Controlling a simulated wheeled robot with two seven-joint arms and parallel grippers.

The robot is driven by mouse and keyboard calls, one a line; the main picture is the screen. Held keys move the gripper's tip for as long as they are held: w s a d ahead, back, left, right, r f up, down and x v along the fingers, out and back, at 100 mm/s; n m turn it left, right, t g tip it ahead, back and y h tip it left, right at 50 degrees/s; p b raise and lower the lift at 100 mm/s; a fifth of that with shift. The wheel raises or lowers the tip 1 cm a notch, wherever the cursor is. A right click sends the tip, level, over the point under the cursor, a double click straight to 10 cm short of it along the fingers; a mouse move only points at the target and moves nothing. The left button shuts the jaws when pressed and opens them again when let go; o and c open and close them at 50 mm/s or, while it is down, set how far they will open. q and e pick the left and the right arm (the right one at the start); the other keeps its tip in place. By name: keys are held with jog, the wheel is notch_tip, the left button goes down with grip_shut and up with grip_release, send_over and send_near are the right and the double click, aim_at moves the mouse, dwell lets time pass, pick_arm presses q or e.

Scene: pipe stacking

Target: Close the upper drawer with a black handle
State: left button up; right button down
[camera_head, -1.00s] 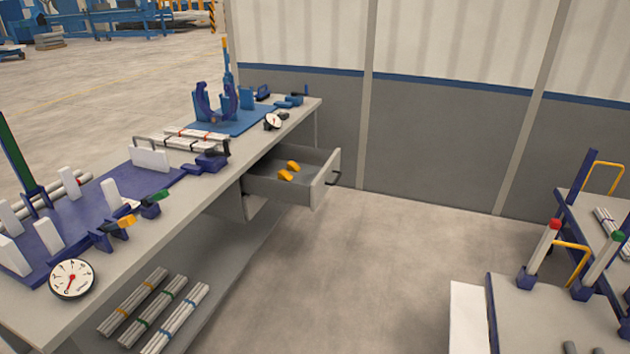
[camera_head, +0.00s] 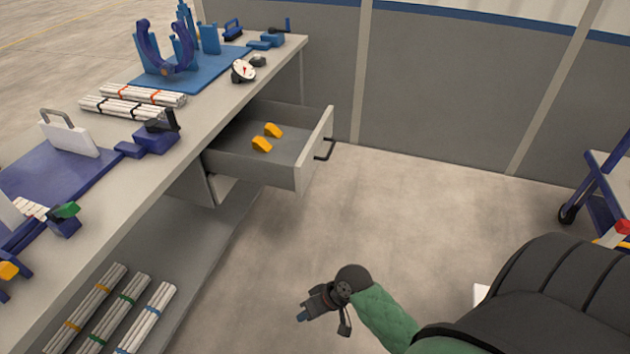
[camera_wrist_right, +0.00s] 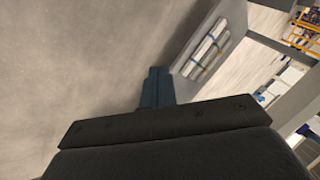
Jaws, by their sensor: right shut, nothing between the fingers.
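The upper drawer (camera_head: 260,150) is pulled out from under the workbench. Its front panel (camera_head: 315,150) faces right and carries a black handle (camera_head: 325,149). Two small yellow parts (camera_head: 267,137) lie inside the drawer. My right gripper (camera_head: 304,317) is over the floor, below and in front of the drawer, apart from it. Its fingers are shut and empty; they also show in the right wrist view (camera_wrist_right: 156,88), pointing over bare floor. My left gripper is in neither current view.
The workbench (camera_head: 185,150) holds bundled pipes (camera_head: 133,100), blue fixtures (camera_head: 170,60) and a white gauge (camera_head: 243,71). More pipe bundles (camera_head: 120,310) lie on the lower shelf. A cart with a wheel (camera_head: 568,214) stands at the right. The floor before the drawer is clear.

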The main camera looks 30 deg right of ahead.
jog(key=w+d+f+m+t+y+b, duration=0.2)
jog(key=w+d+b, duration=0.1)
jog(key=w+d, duration=0.35)
jog(key=m+t+y+b, duration=0.3)
jog(key=m+t+b, duration=0.4)
jog(key=m+t, duration=0.15)
send_near(307, 170)
jog(key=x, duration=0.5)
jog(key=shift+s+a+r, duration=0.1)
jog(key=shift+r, duration=0.2)
jog(key=shift+p+x, duration=0.3)
jog(key=shift+x, duration=0.55)
pick_arm(q)
jog(key=d+f+t, duration=0.1)
jog(key=d+f, duration=0.1)
jog(key=f, duration=1.1)
jog(key=d+f+t+h, duration=0.1)
jog(key=d+f+t, duration=0.1)
jog(key=f, duration=1.1)
jog(key=shift+s+d, duration=0.25)
jog(key=shift+d, duration=0.1)
jog(key=shift+r, duration=0.1)
pick_arm(e)
jog(key=shift+a, duration=0.1)
